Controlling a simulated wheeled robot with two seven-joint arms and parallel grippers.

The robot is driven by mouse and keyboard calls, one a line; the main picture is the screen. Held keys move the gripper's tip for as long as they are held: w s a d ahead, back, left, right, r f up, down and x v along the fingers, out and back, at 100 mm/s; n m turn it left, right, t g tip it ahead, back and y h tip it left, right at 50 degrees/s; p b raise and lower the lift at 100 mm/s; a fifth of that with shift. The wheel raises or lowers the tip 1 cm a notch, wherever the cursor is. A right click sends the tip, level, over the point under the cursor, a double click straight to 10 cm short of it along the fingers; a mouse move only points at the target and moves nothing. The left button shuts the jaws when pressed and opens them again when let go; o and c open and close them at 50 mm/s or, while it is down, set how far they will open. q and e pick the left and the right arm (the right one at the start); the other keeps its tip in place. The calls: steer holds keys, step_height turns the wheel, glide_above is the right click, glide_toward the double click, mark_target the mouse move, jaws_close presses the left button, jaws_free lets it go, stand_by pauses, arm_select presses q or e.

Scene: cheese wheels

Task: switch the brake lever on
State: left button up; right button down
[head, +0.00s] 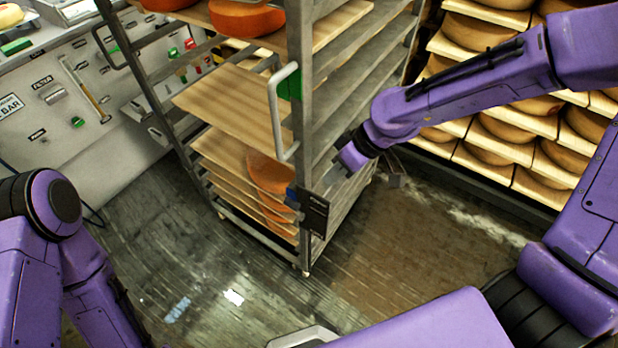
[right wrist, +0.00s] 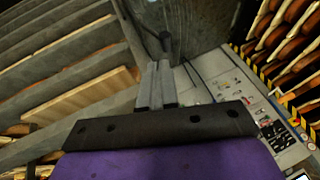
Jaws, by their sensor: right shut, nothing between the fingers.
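The tall grey wheeled rack (head: 305,110) stands in the middle of the head view. A small black plate with pale lettering (head: 314,212) sits low on its near corner post, with a small blue part (head: 292,195) beside it. I cannot tell for certain which part is the brake lever. My right gripper (head: 328,182) is by this post, just above the plate; contact is unclear. In the right wrist view its fingers (right wrist: 155,84) are shut and empty, with a dark rod-like part (right wrist: 165,42) just beyond their tips. My left gripper is outside the view.
The rack holds wooden shelves (head: 235,105) with orange cheese wheels (head: 245,17) and a vertical handle (head: 276,110). A control panel (head: 75,100) stands at left. Shelves of cheese wheels (head: 490,135) stand at right. The wet floor (head: 175,235) in front is free.

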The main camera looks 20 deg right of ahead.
mark_target(313, 197)
steer(key=x, duration=1)
steer(key=shift+d+f, duration=0.1)
steer(key=shift+f, duration=0.25)
